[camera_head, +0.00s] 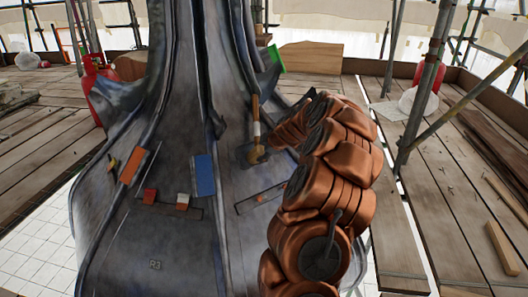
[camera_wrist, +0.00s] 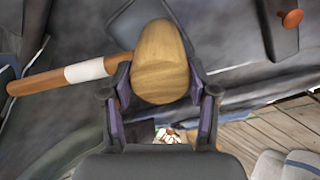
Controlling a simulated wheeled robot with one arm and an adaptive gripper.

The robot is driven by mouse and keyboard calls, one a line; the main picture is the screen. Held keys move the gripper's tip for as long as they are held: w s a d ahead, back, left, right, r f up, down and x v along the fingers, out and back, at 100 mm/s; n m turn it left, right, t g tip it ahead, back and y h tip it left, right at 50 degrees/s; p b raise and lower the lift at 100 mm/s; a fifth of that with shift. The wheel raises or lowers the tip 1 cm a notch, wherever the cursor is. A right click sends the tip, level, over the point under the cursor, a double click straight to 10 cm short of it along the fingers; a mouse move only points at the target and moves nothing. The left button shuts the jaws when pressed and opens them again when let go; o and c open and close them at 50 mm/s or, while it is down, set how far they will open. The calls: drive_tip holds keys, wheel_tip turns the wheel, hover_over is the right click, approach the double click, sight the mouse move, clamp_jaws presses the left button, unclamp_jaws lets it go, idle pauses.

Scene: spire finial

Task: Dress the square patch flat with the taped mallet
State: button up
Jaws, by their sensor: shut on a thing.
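The taped mallet has a pale wooden head (camera_wrist: 160,65) and a brown handle with a white tape band (camera_wrist: 85,71). My gripper (camera_wrist: 163,98) is shut on the mallet's head, with a purple-lined finger on each side. In the head view, the mallet's handle (camera_head: 256,112) points up and away, and its head (camera_head: 257,154) is low over the grey sheet surface. A dark square patch (camera_head: 244,155) shows beside and partly behind the head. Its edge also shows at the top of the wrist view (camera_wrist: 135,22). I cannot tell whether the mallet touches it.
The grey metal spire (camera_head: 185,240) fills the middle. On it lie a blue-faced tool (camera_head: 204,175), an orange-faced tool (camera_head: 133,166), small red and white blocks (camera_head: 182,200), and a dark strip (camera_head: 258,200). Scaffold poles (camera_head: 420,85) and plank decking (camera_head: 455,200) stand at right.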

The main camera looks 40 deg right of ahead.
drive_tip(key=shift+s+r, duration=0.1)
drive_tip(key=shift+r, duration=0.1)
drive_tip(key=v, duration=0.4)
drive_tip(key=shift+b, duration=0.35)
drive_tip(key=shift+d+f, duration=0.1)
drive_tip(key=shift+b+x, duration=1.25)
drive_tip(key=shift+x, duration=0.8)
drive_tip(key=shift+c, duration=0.7)
drive_tip(key=shift+v, duration=2)
